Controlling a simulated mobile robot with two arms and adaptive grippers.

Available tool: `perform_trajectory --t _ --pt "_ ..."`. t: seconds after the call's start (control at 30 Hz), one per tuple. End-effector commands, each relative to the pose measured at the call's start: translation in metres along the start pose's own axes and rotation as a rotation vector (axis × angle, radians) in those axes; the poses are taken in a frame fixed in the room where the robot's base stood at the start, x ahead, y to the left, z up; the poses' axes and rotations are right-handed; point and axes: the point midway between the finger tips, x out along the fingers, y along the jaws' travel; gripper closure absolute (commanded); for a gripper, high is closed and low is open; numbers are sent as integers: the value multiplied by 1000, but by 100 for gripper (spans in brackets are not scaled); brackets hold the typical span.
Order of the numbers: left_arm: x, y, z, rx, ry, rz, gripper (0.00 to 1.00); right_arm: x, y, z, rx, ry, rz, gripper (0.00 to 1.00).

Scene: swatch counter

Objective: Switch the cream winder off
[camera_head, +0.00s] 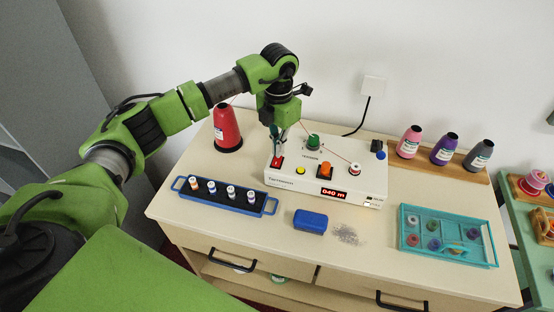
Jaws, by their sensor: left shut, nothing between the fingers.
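The cream winder (284,180) is a low box on the wooden counter. On its front part are a red switch (277,161), a yellow button (300,171) and an orange switch (325,170). A green knob or spool (313,141) sits on top, with a small bobbin (355,168) to its right. Its display (333,193) glows red and seems to read 040 m. My left gripper (277,146) is shut and empty, pointing down just above and behind the red switch. I cannot tell whether it touches the switch. My right gripper is out of view.
A red thread cone (228,128) stands left of the winder. A blue rack (221,197) of small spools, a blue box (310,221) and scattered pins (347,235) lie in front. A teal tray (448,236) is at right. Several cones (445,149) stand behind it.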

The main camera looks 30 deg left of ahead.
Motion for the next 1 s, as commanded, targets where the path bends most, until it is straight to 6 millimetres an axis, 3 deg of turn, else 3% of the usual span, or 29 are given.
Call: perform_trajectory --t 1.0 --pt "16 0 0 0 1 0 100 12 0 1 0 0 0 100"
